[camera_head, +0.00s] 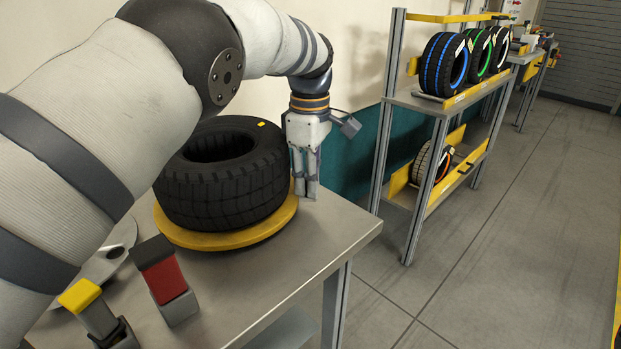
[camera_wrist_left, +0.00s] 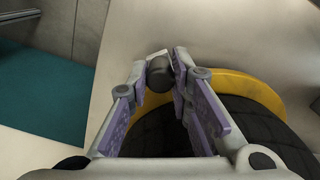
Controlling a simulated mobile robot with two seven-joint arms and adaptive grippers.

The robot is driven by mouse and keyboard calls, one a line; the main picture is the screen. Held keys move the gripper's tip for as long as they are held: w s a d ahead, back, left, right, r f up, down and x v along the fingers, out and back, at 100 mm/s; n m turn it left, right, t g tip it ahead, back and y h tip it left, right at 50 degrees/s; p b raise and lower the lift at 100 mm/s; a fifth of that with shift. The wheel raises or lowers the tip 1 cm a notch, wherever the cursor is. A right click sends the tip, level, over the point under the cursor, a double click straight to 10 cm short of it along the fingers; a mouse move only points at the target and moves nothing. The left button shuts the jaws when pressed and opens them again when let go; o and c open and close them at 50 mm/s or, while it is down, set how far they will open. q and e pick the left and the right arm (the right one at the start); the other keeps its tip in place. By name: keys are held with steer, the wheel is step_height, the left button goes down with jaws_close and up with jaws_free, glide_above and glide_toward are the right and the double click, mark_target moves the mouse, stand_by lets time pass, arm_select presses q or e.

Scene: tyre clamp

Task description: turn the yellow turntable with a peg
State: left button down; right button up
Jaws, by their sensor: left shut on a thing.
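The yellow turntable (camera_head: 225,238) lies on the grey metal table and carries a large black tyre (camera_head: 225,190). The turntable's rim also shows in the left wrist view (camera_wrist_left: 252,88). My left gripper (camera_head: 307,192) points down at the right edge of the turntable, beside the tyre. In the left wrist view my left gripper (camera_wrist_left: 160,66) is shut on a dark, round-ended peg (camera_wrist_left: 159,73) at the turntable's rim. In the head view the fingers hide the peg. My right gripper is in neither view.
A shelf rack (camera_head: 440,105) with several tyres stands to the right. A wall is close behind the turntable.

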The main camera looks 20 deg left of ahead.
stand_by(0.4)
arm_select(q)
steer(key=c, duration=1.4)
jaws_free()
step_height(320, 180, up, 8)
steer(key=shift+f, duration=0.25)
steer(key=shift+f, duration=0.1)
